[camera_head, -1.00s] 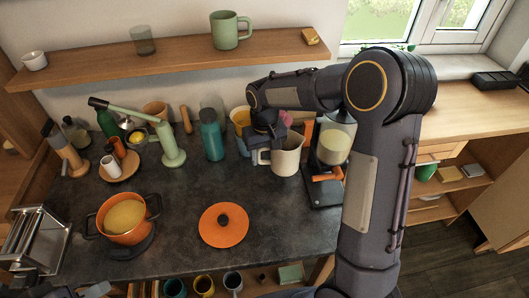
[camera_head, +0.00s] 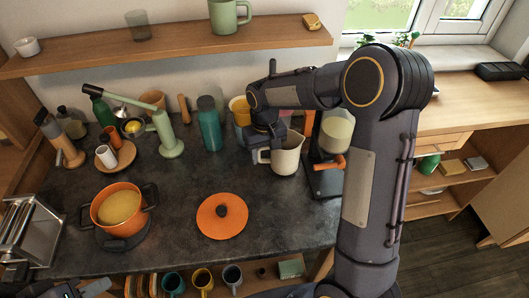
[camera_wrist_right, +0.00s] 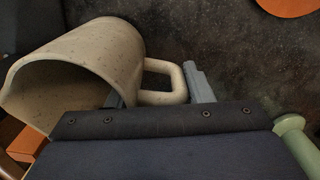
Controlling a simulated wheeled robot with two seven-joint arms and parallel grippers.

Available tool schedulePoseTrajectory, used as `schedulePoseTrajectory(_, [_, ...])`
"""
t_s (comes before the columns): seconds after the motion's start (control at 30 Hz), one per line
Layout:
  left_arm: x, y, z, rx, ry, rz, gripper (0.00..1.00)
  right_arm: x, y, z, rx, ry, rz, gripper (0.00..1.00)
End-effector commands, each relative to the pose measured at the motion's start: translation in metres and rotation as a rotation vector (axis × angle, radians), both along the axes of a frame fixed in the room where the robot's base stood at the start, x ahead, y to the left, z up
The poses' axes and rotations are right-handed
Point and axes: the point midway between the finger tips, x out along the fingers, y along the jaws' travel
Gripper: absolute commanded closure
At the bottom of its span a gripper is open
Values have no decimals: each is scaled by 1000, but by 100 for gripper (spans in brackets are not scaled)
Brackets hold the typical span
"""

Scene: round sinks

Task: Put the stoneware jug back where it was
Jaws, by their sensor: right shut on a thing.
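The stoneware jug (camera_head: 288,154) is cream and speckled, at the right back of the dark counter, beside the blender. My right gripper (camera_head: 263,151) comes from above and is shut on its handle. In the right wrist view the jug (camera_wrist_right: 85,65) is at the left, with its mouth facing lower left. Its handle lies between the fingers of the right gripper (camera_wrist_right: 160,92). I cannot tell whether the jug's base touches the counter. Part of my left gripper (camera_head: 88,288) shows at the bottom left edge; its fingers are not clear.
A blender (camera_head: 332,145) stands close right of the jug. A teal bottle (camera_head: 209,128) and yellow cup (camera_head: 240,110) are left and behind. An orange lid (camera_head: 222,216) lies in front, and an orange pot (camera_head: 119,210) is at left. Counter between lid and jug is clear.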

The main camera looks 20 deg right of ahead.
Motion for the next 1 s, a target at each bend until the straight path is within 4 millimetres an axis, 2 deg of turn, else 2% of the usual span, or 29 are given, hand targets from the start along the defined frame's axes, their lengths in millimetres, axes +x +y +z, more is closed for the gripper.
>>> schedulePoseTrajectory(0.57, [0,0,-9,0,0,0,67,0,0,-12,0,0,0,94])
schedulePoseTrajectory(0.6, [0,0,-8,0,0,0,67,0,0,-11,0,-1,0,48])
schedulePoseTrajectory(0.77, [0,0,-8,0,0,0,67,0,0,-11,0,0,0,28])
schedulePoseTrajectory(1.0, [0,0,-8,0,0,0,67,0,0,-11,0,1,0,28])
